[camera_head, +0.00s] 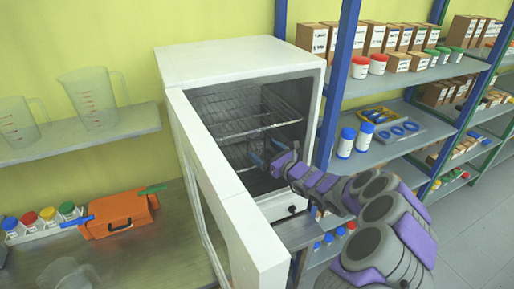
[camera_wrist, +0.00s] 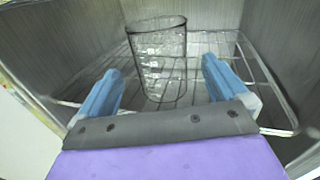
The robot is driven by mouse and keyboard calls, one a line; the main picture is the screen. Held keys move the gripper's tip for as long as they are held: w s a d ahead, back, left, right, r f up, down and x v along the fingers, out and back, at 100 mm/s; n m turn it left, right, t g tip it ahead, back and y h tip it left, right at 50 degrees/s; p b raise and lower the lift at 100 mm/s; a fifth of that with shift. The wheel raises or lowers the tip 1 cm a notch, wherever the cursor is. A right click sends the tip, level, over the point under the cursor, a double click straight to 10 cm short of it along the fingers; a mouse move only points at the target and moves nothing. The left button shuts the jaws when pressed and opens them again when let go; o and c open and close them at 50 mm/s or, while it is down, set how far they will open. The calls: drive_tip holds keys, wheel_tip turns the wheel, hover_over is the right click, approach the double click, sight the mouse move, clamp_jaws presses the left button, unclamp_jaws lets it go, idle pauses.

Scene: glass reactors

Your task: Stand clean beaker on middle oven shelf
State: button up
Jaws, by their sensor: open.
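The oven (camera_head: 240,60) is a white cabinet with its door (camera_head: 225,190) swung open towards me. Wire shelves (camera_head: 235,120) show inside it. In the wrist view a clear glass beaker (camera_wrist: 157,60) stands upright on a wire shelf (camera_wrist: 215,60) inside the oven. My gripper (camera_head: 267,155) reaches into the oven from the right. In the wrist view my gripper (camera_wrist: 160,88) has its two blue fingers spread apart, with the beaker beyond and between them. I cannot tell whether a finger touches it. In the head view the beaker is faint behind my gripper.
A shelf (camera_head: 140,125) at the left holds two measuring jugs (camera_head: 92,98). Below are an orange case (camera_head: 118,212) and several coloured-cap bottles (camera_head: 48,218) on a bench. Blue-framed racks (camera_head: 400,135) with boxes and bottles stand close right of the oven.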

drive_tip(key=v, duration=0.6)
drive_tip(key=shift+d, duration=0.15)
drive_tip(key=shift+f, duration=0.1)
